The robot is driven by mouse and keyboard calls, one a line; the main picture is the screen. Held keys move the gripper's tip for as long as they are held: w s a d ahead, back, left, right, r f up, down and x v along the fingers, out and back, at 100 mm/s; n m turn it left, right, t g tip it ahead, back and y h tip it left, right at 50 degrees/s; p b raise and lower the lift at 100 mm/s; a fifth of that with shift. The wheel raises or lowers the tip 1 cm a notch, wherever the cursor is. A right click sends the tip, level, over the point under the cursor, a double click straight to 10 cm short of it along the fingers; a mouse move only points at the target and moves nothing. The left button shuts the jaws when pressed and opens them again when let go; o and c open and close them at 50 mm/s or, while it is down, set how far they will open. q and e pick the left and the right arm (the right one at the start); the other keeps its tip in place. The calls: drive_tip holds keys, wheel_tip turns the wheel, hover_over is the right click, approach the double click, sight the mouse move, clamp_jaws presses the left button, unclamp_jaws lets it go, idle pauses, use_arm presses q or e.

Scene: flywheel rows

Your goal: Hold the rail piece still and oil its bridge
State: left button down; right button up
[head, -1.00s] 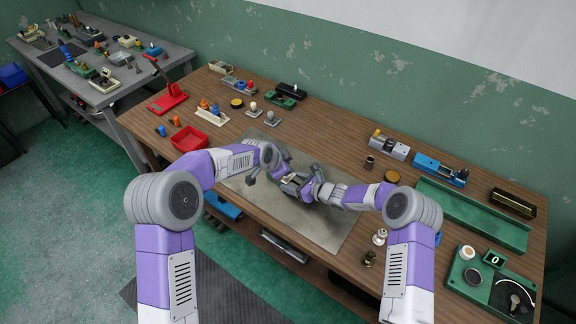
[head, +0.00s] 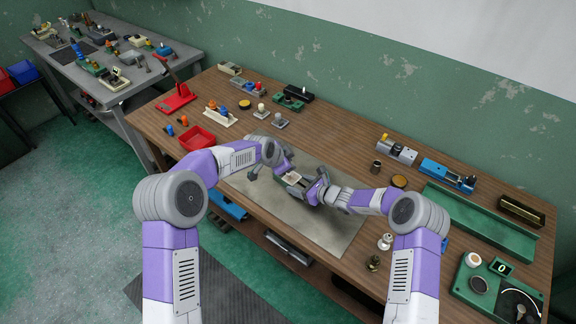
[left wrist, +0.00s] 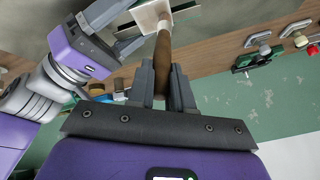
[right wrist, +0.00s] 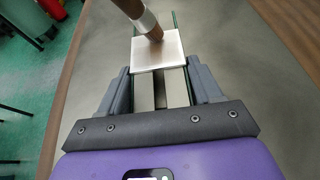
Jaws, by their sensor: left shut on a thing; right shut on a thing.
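My right gripper (right wrist: 160,88) is shut on the rail piece (right wrist: 160,95), whose two pale bars run between the fingers. The bridge, a pale square plate (right wrist: 146,60), lies across the bars. My left gripper (left wrist: 165,82) is shut on the brown handle of a brush (left wrist: 162,62) with a metal ferrule. In the right wrist view the brush's brown tip is over the far part of the plate; it looks touching or nearly so. In the head view, both grippers meet above the grey mat (head: 325,232), the right one (head: 306,188) beside the rail piece (head: 292,178).
A red tray (head: 197,138) and small parts stand left of the mat. A green channel (head: 480,222), a blue fixture (head: 447,175) and a green board (head: 497,288) stand on the right. The mat's front part is clear. A grey bench (head: 110,70) is at the far left.

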use_arm(q)
drive_tip(key=shift+w, duration=0.2)
drive_tip(key=s, duration=0.2)
drive_tip(key=shift+s, duration=0.3)
idle(1.9)
drive_tip(key=shift+r, duration=0.1)
wheel_tip(320, 180, up, 7)
idle(0.6)
idle(0.9)
wheel_tip(320, 180, down, 6)
drive_tip(key=d, duration=0.2)
drive_tip(key=shift+d, duration=0.15)
